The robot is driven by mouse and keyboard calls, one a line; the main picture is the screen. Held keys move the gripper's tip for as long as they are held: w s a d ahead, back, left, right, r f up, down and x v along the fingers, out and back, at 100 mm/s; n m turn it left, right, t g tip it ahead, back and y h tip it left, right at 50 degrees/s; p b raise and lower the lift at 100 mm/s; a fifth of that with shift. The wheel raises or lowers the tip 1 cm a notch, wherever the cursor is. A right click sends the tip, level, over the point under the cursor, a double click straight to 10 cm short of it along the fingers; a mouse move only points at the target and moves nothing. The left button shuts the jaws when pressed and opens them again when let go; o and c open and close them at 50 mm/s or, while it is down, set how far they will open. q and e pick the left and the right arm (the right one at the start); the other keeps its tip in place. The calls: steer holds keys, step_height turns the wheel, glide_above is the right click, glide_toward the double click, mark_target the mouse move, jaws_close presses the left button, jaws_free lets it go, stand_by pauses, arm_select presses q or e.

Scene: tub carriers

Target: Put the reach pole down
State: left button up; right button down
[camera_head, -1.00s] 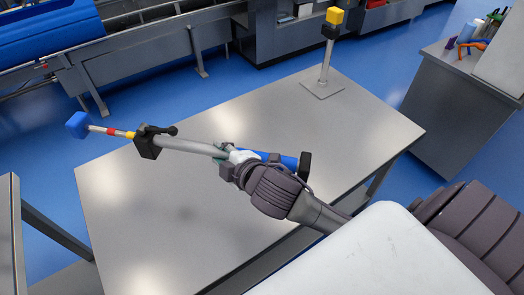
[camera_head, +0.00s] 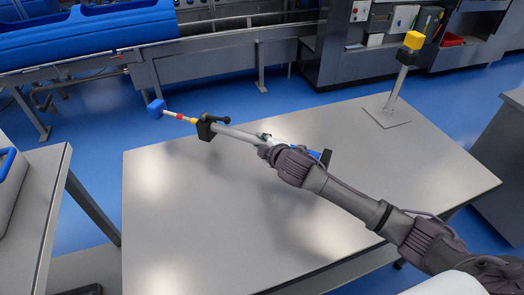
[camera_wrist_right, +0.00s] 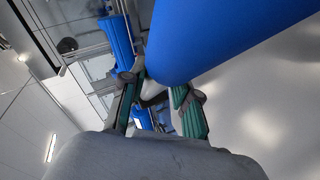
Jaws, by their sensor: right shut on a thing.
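The reach pole (camera_head: 238,134) is a grey tube with a blue tip, red and yellow bands, a black clamp with a lever, and a blue handle part at its near end. My right gripper (camera_head: 268,146) is shut on the pole near the handle end. The pole points to the left and away, over the grey table (camera_head: 200,225). It seems to be held above the top, with its blue tip beyond the far left edge. In the right wrist view, the blue handle part (camera_wrist_right: 220,30) passes close above the green-padded fingers (camera_wrist_right: 157,88). My left gripper is out of view.
A post (camera_head: 400,85) with a yellow and black head stands on a flat plate at the table's back right. The table's middle and front are bare. Another table (camera_head: 40,190) is at the left, and a conveyor with blue tubs (camera_head: 90,38) is behind.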

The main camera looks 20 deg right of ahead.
steer(key=shift+x, duration=1.05)
steer(key=shift+d+f, duration=0.1)
steer(key=shift+f, duration=1.85)
steer(key=c, duration=0.9)
jaws_free()
steer(key=shift+s+f, duration=0.1)
steer(key=shift+f, duration=0.05)
steer(key=shift+o, duration=0.2)
steer(key=v, duration=1.2)
steer(key=shift+d, duration=0.1)
